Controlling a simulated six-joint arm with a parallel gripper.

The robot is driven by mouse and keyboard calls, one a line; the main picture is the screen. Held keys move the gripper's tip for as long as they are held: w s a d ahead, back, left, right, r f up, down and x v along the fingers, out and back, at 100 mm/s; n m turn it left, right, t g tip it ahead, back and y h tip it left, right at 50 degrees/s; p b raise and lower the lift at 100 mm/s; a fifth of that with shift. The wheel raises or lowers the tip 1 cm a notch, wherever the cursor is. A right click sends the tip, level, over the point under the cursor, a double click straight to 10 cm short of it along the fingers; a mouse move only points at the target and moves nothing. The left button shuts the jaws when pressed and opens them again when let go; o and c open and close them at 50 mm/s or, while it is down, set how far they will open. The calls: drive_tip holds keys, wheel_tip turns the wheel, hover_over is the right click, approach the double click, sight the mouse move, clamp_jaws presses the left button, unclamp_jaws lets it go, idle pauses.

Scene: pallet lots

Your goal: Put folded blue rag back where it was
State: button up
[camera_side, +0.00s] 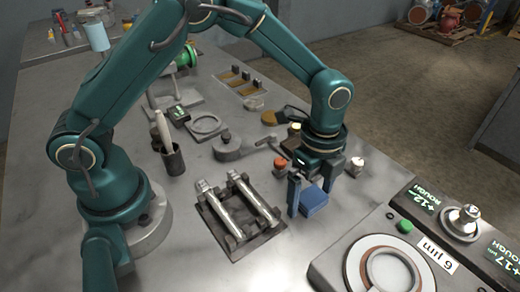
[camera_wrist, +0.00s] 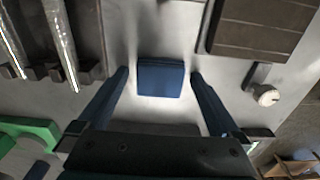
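The folded blue rag (camera_side: 314,201) lies on the grey metal table, just right of the rack with metal bars. In the wrist view the rag (camera_wrist: 161,78) is a flat dark-blue rectangle between the two fingertips. My gripper (camera_side: 310,203) points down over it with its fingers apart, one on either side. In the wrist view my gripper (camera_wrist: 159,75) is open and a gap shows between each finger and the rag. I cannot tell how high the fingertips are above the table.
The dark rack (camera_side: 232,250) holding two metal bars stands close on the left. A gauge unit (camera_side: 328,270) with a ring and displays is at the front right. A dark ribbed block (camera_wrist: 262,27) and a small white-knobbed item (camera_wrist: 267,95) are nearby.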

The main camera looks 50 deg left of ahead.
sight(311, 195)
wheel_tip(311, 195, up, 12)
drive_tip(key=s+a+r+n+t, duration=0.3)
drive_tip(key=s+a+r+n, duration=0.3)
drive_tip(key=a+n, duration=0.15)
drive_tip(key=s+a+f+n+t, duration=0.2)
drive_tip(key=s+a+n, duration=0.2)
drive_tip(key=s+n, duration=0.3)
drive_tip(key=n, duration=0.3)
drive_tip(key=shift+s+f+t, duration=0.2)
drive_tip(key=shift+s+t, duration=0.1)
drive_tip(key=shift+s, duration=0.05)
